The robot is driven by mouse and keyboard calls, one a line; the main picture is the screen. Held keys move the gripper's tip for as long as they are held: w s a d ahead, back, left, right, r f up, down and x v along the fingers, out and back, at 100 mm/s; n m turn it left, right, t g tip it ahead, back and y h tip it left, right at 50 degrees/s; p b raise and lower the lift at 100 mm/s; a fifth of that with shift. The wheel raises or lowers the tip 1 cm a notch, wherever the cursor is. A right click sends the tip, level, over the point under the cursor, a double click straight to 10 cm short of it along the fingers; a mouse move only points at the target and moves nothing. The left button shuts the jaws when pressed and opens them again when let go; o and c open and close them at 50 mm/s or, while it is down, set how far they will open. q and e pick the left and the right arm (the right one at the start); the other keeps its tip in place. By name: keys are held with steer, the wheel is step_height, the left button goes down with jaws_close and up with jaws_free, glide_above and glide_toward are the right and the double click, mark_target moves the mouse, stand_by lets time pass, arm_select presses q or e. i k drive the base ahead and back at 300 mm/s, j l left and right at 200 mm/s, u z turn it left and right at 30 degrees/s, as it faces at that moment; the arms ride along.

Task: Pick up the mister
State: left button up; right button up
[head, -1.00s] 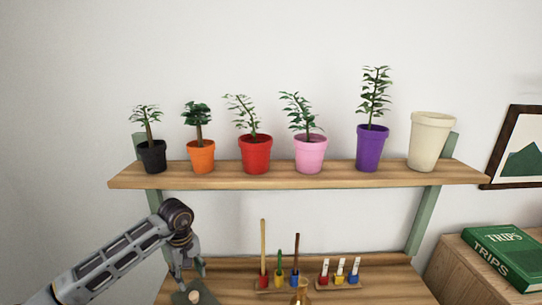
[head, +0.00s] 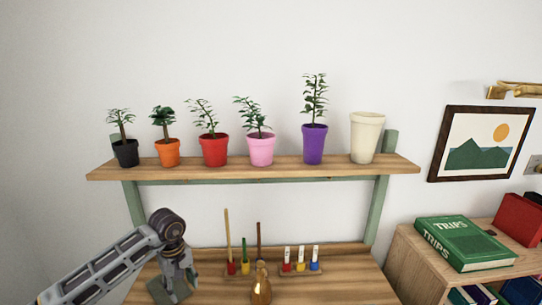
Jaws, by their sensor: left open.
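A brass, bottle-shaped object (head: 261,287), which looks like the mister, stands on the wooden bench top at the bottom middle of the head view. Its lower end is close to the picture's bottom edge. My left gripper (head: 179,283) points down over the bench to the left of it, clearly apart from it. The gripper is open and holds nothing that I can see; its fingertips are small and partly hidden. My right gripper is not in view.
A dark flat item (head: 165,293) lies below my left gripper. Behind the mister stand a rack of tools (head: 240,268) and a rack of small tubes (head: 300,268). A shelf (head: 220,171) with several potted plants hangs above. A cabinet with a green book (head: 463,243) stands right.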

mark_target(261, 287)
steer(key=k+l, duration=0.25)
steer(key=l, duration=0.15)
steer(key=k+l, duration=0.25)
steer(key=l, duration=0.2)
steer(key=k+l, duration=0.25)
steer(key=l, duration=0.15)
steer(key=k+l, duration=0.2)
steer(key=l, duration=0.25)
